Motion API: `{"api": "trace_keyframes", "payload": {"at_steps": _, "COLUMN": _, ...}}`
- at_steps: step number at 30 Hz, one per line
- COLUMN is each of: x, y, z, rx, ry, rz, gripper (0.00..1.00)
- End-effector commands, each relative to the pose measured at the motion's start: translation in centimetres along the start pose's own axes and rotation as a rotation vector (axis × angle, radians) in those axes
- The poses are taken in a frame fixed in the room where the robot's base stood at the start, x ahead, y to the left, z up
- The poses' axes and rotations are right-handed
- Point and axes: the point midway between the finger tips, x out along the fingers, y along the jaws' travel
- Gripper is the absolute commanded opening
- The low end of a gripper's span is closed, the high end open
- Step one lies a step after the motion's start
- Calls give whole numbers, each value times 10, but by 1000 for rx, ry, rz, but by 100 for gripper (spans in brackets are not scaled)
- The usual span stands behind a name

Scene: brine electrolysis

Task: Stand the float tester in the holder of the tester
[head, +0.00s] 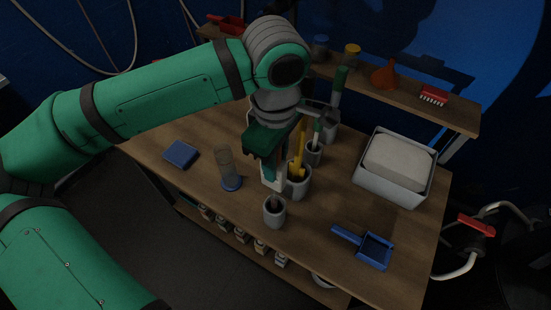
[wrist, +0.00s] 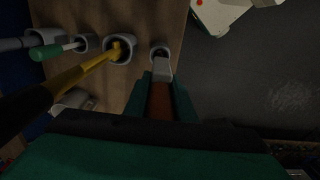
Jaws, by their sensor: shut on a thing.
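My gripper (head: 272,184) points down over the front middle of the table, directly above a small grey cup (head: 274,217), which I take for the holder. In the wrist view the gripper (wrist: 161,82) is shut on a slim piece with a reddish-brown part (wrist: 161,103) and a grey end, which I take for the float tester. Its grey end overlaps the near rim of the cup (wrist: 153,49). A dark reddish bit shows at the cup's mouth in the head view. I cannot tell how deep the tester reaches into the cup.
A grey cup (head: 299,190) with a yellow-handled tool stands close behind the gripper, and another (head: 313,157) holds a green-handled one. A blue scoop (head: 375,250) and white bin (head: 390,187) are right.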

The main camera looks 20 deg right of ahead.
Motion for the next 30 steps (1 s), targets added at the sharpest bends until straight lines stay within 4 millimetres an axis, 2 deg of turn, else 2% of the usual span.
{"api": "trace_keyframes", "payload": {"at_steps": 9, "x": 1, "y": 0, "z": 0, "rx": 0, "ry": 0, "rz": 1, "gripper": 0}}
{"api": "trace_keyframes", "payload": {"at_steps": 10, "x": 1, "y": 0, "z": 0, "rx": 0, "ry": 0, "rz": 1, "gripper": 28}}
{"api": "trace_keyframes", "payload": {"at_steps": 12, "x": 1, "y": 0, "z": 0, "rx": 0, "ry": 0, "rz": 1, "gripper": 44}}
{"api": "trace_keyframes", "payload": {"at_steps": 23, "x": -2, "y": 0, "z": 0, "rx": -1, "ry": 0, "rz": 0, "gripper": 45}}
{"api": "trace_keyframes", "payload": {"at_steps": 26, "x": -12, "y": 0, "z": -1, "rx": -2, "ry": 2, "rz": 2, "gripper": 45}}
{"api": "trace_keyframes", "payload": {"at_steps": 30, "x": -35, "y": 0, "z": -2, "rx": -3, "ry": 3, "rz": 2, "gripper": 45}}
